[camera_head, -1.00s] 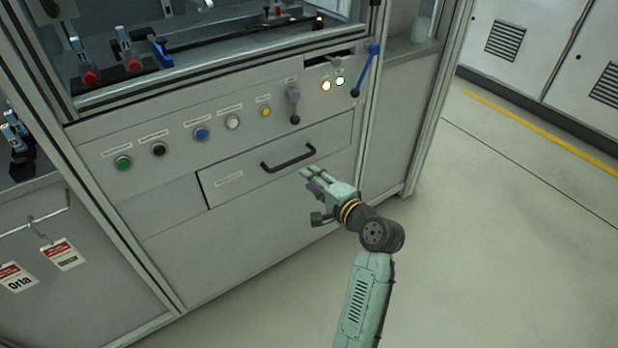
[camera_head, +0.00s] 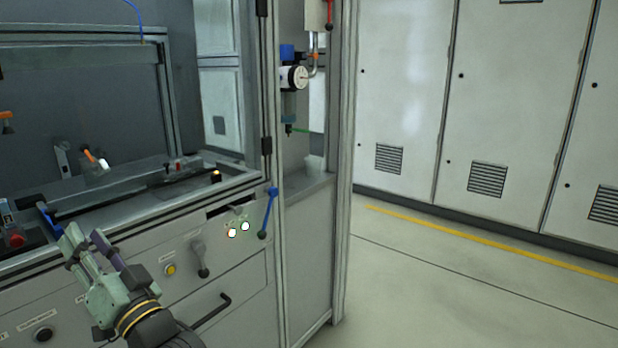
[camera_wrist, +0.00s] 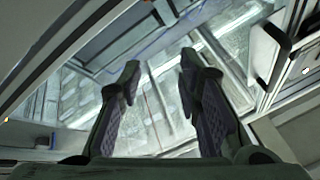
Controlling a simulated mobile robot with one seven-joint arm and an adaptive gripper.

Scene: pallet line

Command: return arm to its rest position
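My gripper (camera_head: 84,246) is at the lower left of the head view, in front of the machine's control panel, with its fingers pointing up and left. It holds nothing. In the wrist view my gripper (camera_wrist: 157,75) shows two dark fingers standing apart with a clear gap between them. Most of my arm is out of the head view. The drawer handle (camera_head: 212,311) is to the right of and below my gripper, apart from it.
The panel carries a yellow button (camera_head: 170,269), a grey lever (camera_head: 201,258) and a blue lever (camera_head: 268,213). A pressure gauge (camera_head: 298,77) hangs in the side bay. White cabinets (camera_head: 400,100) line the back. The floor (camera_head: 440,290) at the right is clear.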

